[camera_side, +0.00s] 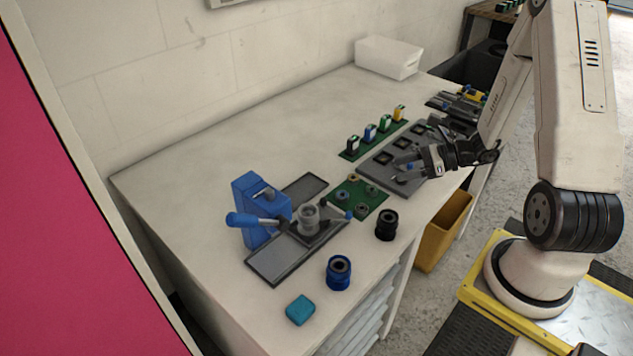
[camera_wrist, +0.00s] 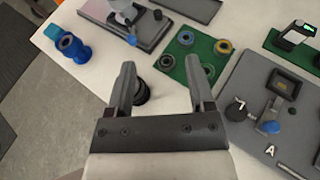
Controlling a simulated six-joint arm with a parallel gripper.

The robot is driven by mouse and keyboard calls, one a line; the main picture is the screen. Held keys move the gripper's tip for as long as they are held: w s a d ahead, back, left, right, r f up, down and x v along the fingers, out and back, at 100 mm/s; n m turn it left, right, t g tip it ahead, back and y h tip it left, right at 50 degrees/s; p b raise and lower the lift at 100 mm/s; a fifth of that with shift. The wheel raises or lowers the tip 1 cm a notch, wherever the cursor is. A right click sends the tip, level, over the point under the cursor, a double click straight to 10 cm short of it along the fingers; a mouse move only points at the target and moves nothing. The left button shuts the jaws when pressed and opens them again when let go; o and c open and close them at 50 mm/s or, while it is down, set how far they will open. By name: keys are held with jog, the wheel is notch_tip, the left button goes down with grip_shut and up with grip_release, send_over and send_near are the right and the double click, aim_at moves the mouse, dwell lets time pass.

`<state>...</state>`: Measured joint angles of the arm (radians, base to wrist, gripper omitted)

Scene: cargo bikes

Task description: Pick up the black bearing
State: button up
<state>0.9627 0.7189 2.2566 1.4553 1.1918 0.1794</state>
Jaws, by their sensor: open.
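The black bearing (camera_side: 386,225), a short ridged black cylinder with an open top, stands upright on the white bench near its front edge. In the wrist view the black bearing (camera_wrist: 142,93) shows between the fingers, close to the left one, which hides part of it. My gripper (camera_side: 403,174) is open and empty. In the side view it hangs over the grey board, behind and to the right of the bearing and apart from it. In the wrist view my gripper (camera_wrist: 160,64) points toward the green mat.
A green mat (camera_side: 381,204) with several rings lies beside the bearing. A blue lever press (camera_side: 255,210) stands to the left. A blue bearing (camera_side: 338,273) and a teal block (camera_side: 300,310) are nearer the front. A grey board (camera_side: 381,174) with sockets lies under my gripper.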

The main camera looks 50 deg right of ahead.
send_near(364, 208)
jog(key=shift+w+a+f, duration=0.25)
jog(key=shift+w, duration=0.15)
jog(key=shift+x, duration=1.3)
jog(key=shift+w+a, duration=0.1)
jog(key=shift+a, duration=0.05)
jog(key=shift+x, duration=2.45)
grip_shut()
